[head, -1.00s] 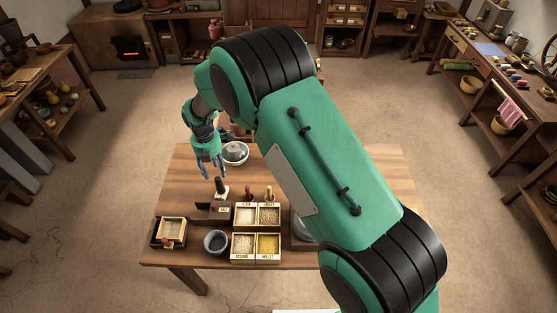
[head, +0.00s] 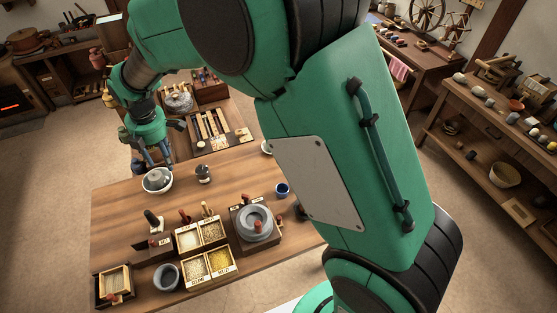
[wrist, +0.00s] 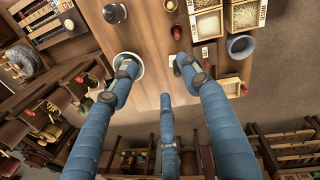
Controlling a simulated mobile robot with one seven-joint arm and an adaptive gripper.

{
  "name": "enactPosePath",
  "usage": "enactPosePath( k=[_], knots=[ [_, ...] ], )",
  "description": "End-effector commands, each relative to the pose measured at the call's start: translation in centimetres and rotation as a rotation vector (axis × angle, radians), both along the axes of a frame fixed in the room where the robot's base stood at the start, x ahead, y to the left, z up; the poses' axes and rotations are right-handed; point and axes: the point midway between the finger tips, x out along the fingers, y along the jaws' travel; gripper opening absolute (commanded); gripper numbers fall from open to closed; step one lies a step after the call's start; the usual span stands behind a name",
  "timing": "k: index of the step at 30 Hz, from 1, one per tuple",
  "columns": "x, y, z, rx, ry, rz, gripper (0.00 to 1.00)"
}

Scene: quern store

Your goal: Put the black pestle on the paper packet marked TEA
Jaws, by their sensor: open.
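A black pestle-like piece (head: 152,218) with a pale foot stands upright on the wooden table, behind a dark labelled box. I cannot tell whether the pale part is its own foot or something under it. My three-fingered gripper (head: 154,163) is open and empty, near the white bowl (head: 157,181) at the table's far left. In the wrist view my gripper (wrist: 158,78) has spread fingers above the table; one fingertip covers part of the bowl and another covers the pestle's area. I cannot make out a paper packet reading TEA.
Divided grain trays (head: 211,262), a dark mortar bowl (head: 166,276) and a wooden box (head: 114,286) stand along the front. A stone quern (head: 255,223) and a blue cup (head: 282,190) are at right. A small grey-black pot (head: 203,173) stands behind. Bare tabletop (head: 115,205) shows at left.

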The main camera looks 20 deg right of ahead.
Motion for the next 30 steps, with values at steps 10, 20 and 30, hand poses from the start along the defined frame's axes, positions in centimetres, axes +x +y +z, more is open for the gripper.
enactPosePath(
  k=[10, 20, 30],
  knots=[
    [-4.4, -9.4, 9.5, 0.086, -0.052, -0.434, 0.47],
    [-10.8, -17.3, 15.8, 0.185, -0.094, -0.841, 0.47],
    [-18.8, -24.0, 19.5, 0.307, -0.132, -1.254, 0.47]
  ],
)
